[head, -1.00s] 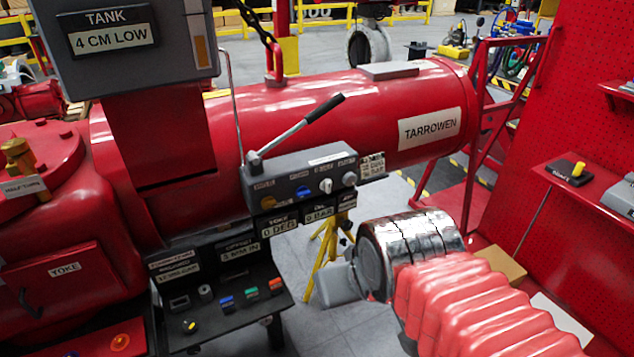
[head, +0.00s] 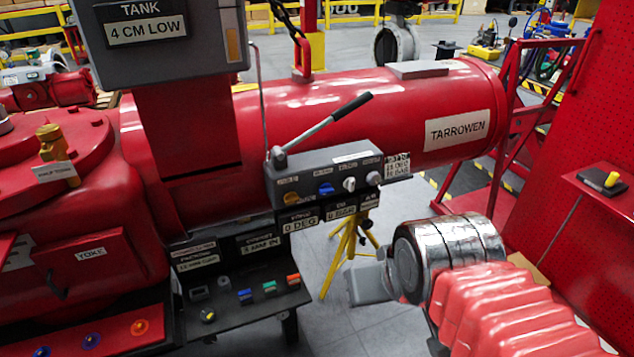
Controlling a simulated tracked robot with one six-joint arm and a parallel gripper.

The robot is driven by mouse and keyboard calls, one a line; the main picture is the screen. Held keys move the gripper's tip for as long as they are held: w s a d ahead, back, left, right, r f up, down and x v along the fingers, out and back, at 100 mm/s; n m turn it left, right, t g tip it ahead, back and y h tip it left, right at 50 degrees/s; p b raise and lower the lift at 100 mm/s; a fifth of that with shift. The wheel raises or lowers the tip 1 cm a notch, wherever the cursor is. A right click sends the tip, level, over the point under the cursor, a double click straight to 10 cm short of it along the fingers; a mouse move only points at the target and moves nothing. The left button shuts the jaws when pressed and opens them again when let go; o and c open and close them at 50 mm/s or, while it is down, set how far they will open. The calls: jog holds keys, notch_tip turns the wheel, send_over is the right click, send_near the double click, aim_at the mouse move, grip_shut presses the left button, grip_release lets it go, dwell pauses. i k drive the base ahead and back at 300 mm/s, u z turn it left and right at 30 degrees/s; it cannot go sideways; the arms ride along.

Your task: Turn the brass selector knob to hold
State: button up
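The brass selector knob (head: 291,198) looks like the yellow-brown round knob at the left end of the grey control block's front. A blue knob (head: 326,188), a white knob (head: 349,184) and a grey knob (head: 373,178) stand in a row to its right. The labels above them are too small to read. My gripper (head: 368,284) is a grey shape at the end of my silver and red arm, lower right of the block. It is apart from the block and touches nothing visible. Its fingers are not distinct.
A long lever (head: 322,125) rises from the block's top left. The red TARROWEN cylinder (head: 350,95) lies behind. A panel with coloured switches (head: 245,295) sits below left. A yellow stand (head: 350,250) stands on the floor behind my gripper. A red panel (head: 590,150) is at right.

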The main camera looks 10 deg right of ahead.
aim_at(291, 197)
jog(key=k, duration=1.25)
jog(key=u, duration=0.4)
jog(key=i, duration=0.65)
jog(key=u, duration=0.55)
jog(key=i, duration=0.8)
